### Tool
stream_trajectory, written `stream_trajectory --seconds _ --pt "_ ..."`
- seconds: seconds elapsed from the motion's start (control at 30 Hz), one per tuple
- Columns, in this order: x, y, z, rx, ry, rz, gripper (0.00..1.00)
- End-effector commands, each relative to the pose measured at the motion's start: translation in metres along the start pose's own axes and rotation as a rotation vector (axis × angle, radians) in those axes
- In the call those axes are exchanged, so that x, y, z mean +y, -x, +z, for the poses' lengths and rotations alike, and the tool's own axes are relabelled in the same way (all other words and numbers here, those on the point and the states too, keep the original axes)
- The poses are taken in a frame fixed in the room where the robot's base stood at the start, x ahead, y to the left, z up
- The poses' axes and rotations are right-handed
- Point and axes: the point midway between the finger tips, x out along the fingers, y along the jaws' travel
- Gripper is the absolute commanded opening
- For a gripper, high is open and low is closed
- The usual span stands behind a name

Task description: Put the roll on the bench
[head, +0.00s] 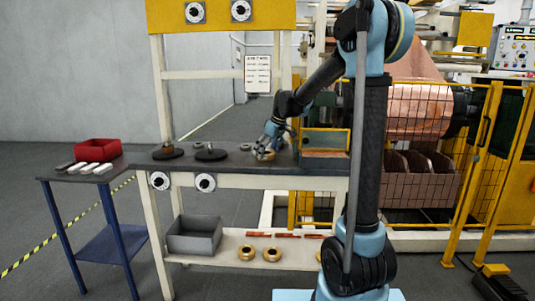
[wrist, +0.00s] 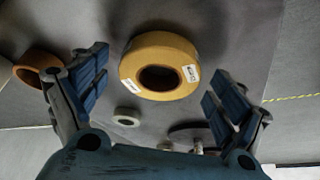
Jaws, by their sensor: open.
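A yellow-tan roll (wrist: 133,68) with small white labels lies flat on the grey bench top (head: 228,168), its dark hole facing the wrist camera. My gripper (wrist: 157,72) is open, with its blue-padded fingers spread to either side of the roll in the picture and nothing held. In the head view my gripper (head: 270,141) hangs low over the bench, and a tan roll (head: 262,155) shows right below it. A second, orange-brown roll (wrist: 36,62) is at the left of the wrist view, partly hidden by a finger.
Dark round stands (head: 168,153) and a small grey ring (head: 245,147) are on the bench. Below, the shelf (head: 215,258) carries a grey bin (head: 194,236) and yellow rolls (head: 247,252). A side table with a red bin (head: 97,150) stands left; yellow fencing (head: 490,130) stands right.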

Motion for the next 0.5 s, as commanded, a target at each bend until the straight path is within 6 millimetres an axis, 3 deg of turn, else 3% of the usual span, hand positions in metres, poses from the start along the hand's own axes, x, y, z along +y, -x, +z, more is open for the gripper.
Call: stream_trajectory --seconds 0.27,0.5 --pt "0.000 0.015 -0.001 0.000 -0.001 0.000 0.90" --pt "0.000 0.059 0.000 0.000 -0.001 0.001 0.90"
